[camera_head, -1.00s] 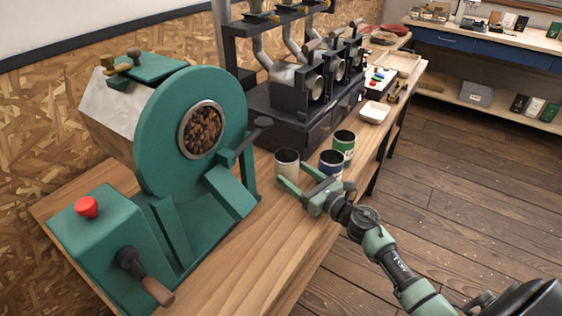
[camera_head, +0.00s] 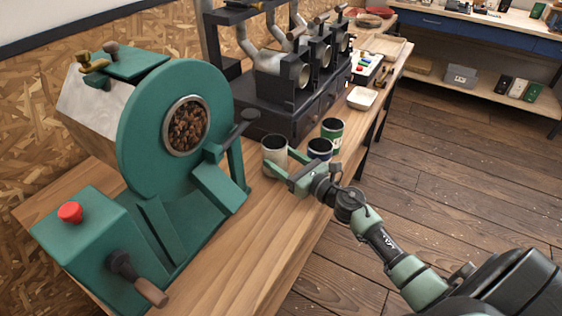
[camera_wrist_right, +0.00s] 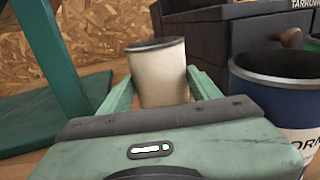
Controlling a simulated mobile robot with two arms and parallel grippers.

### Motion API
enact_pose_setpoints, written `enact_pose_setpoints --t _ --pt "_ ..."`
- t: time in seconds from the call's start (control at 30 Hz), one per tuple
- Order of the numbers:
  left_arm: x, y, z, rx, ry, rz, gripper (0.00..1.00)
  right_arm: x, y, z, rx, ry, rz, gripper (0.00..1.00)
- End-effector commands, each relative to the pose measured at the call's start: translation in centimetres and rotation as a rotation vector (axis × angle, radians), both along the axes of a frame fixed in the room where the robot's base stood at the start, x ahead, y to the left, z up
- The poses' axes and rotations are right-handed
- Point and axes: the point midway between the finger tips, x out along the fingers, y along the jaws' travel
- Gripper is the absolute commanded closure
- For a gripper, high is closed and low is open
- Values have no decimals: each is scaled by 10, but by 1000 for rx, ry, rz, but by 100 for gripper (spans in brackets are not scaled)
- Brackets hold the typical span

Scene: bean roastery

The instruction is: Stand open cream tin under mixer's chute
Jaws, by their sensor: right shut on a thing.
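The cream tin (camera_head: 274,150) is open at the top and stands near the mixer's right side in the head view. My right gripper (camera_head: 282,162) is shut on it, with one finger on each side. In the right wrist view the tin (camera_wrist_right: 158,75) sits between the fingers and looks close to upright. I cannot tell whether its base touches the bench. The green mixer (camera_head: 150,150) has a round window full of beans and a sloping green chute (camera_head: 218,186) at its front. The tin is to the right of the chute, apart from it. My left gripper is out of view.
A blue tin (camera_head: 320,150) and a green tin (camera_head: 332,130) stand just right of the cream tin. A dark roaster unit (camera_head: 290,115) is behind them. The wooden bench (camera_head: 250,245) is clear in front of the mixer. A mixer handle (camera_head: 150,292) sticks out at the front.

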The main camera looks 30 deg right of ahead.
Motion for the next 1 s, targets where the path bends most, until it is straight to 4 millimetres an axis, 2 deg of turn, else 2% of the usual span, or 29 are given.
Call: enact_pose_setpoints --t 0.4,0.6,0.8,1.0 --pt "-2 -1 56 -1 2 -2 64 0 0 104 -9 -5 4 86" --pt "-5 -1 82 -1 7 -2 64 0 0 147 -5 -4 3 86" --pt "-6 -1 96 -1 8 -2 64 0 1 173 -2 -4 3 86" --pt "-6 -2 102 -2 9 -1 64 0 1 184 0 -3 2 86"
